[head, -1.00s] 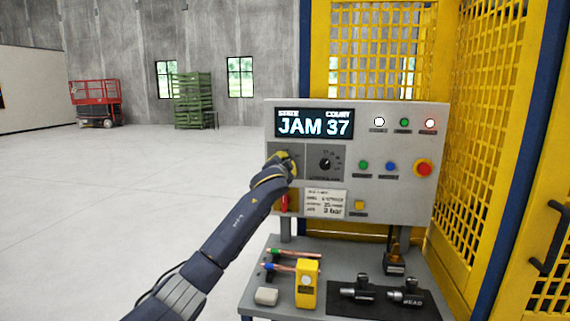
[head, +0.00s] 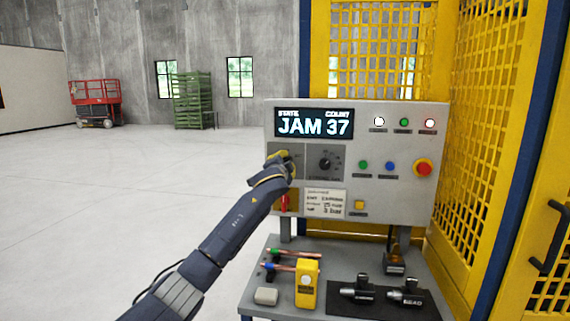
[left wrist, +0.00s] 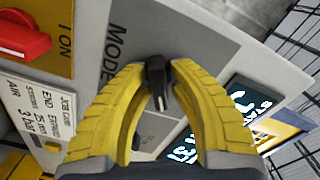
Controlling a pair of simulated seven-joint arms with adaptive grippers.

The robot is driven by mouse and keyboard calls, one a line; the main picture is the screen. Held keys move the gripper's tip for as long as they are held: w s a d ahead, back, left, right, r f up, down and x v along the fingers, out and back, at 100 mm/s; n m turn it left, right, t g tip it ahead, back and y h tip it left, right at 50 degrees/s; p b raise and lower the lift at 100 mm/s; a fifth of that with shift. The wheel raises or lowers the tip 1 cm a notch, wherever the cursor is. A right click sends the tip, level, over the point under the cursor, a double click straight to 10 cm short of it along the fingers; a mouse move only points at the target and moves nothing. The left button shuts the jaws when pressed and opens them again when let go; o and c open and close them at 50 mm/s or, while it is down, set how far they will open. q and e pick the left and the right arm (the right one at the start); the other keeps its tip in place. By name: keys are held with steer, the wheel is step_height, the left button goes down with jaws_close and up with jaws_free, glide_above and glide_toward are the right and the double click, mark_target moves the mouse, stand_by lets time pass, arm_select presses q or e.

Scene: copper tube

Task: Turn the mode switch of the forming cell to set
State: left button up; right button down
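The mode switch (left wrist: 157,82) is a small black knob on a dark grey plate marked MODE (left wrist: 116,45) in the left wrist view. The yellow fingers of my left gripper (left wrist: 158,68) are closed around it, one tip against each side. In the head view my left gripper (head: 286,159) is at the upper left of the control panel (head: 400,200) and hides the switch and its position marks. I cannot tell which position it points to. The display (head: 314,123) reads JAM 37. My right gripper is not in view.
A second black rotary knob (head: 325,163) sits just right of my gripper. A red switch (left wrist: 20,38) is beside the mode plate. A red emergency button (head: 423,168) is at the panel's right. The shelf below holds a yellow device (head: 306,284) and tubes. Yellow mesh guarding stands behind.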

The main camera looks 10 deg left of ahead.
arm_select(q)
steer(key=o, duration=0.3)
steer(key=shift+s+d, duration=0.15)
steer(key=shift+s, duration=2.85)
steer(key=shift+s+d, duration=0.15)
steer(key=shift+s, duration=2.85)
